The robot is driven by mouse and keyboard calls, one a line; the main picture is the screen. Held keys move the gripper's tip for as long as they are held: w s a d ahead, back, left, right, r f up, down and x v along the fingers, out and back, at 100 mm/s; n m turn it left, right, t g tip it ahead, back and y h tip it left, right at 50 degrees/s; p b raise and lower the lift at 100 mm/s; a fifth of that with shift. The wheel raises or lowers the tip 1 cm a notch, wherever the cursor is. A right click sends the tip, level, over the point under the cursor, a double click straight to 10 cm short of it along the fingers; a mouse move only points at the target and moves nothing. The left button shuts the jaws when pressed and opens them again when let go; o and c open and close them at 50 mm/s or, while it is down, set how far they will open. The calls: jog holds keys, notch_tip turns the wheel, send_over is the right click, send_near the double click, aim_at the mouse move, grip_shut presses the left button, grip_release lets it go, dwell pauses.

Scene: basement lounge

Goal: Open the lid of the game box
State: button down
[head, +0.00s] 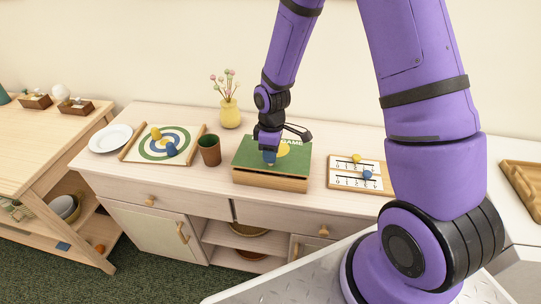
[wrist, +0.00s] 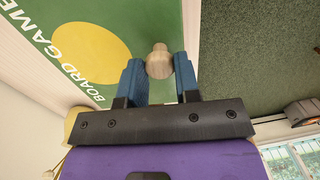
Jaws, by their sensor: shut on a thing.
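The game box (head: 270,182) is a pale wooden box on the cabinet top. Its green lid (head: 248,152) has a yellow disc and the words "BOARD GAME". The lid fills the upper left of the wrist view (wrist: 125,25). My gripper (head: 270,157) is over the front part of the lid. In the wrist view its two blue fingers (wrist: 159,72) stand on either side of a round wooden knob (wrist: 159,58) at the lid's edge and are shut on it.
A brown cup (head: 209,151) and a target board (head: 163,143) stand left of the box. A scoring board (head: 353,174) lies to the right. A yellow vase with flowers (head: 230,113) stands behind. A white plate (head: 111,138) is at the far left.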

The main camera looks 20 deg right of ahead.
jog(key=shift+w+d+r+g+y, duration=0.3)
jog(key=shift+w+r+g, duration=0.15)
jog(key=shift+r, duration=0.2)
jog(key=shift+w+d+r+g+y, duration=0.2)
jog(key=shift+w+r+g+y, duration=0.1)
jog(key=shift+r+g, duration=0.25)
jog(key=shift+w+d+r+g+y, duration=0.3)
jog(key=shift+w+r+g, duration=0.1)
jog(key=shift+r, duration=0.3)
jog(key=w+d+r+g+y, duration=0.3)
jog(key=w+d+r+g, duration=0.2)
jog(key=w, duration=0.4)
jog(key=shift+d+y, duration=0.3)
jog(key=shift+d, duration=0.2)
jog(key=c, duration=0.8)
grip_release()
jog(key=shift+v, duration=3.7)
jog(key=shift+w+f, duration=0.1)
jog(key=shift+w, duration=0.05)
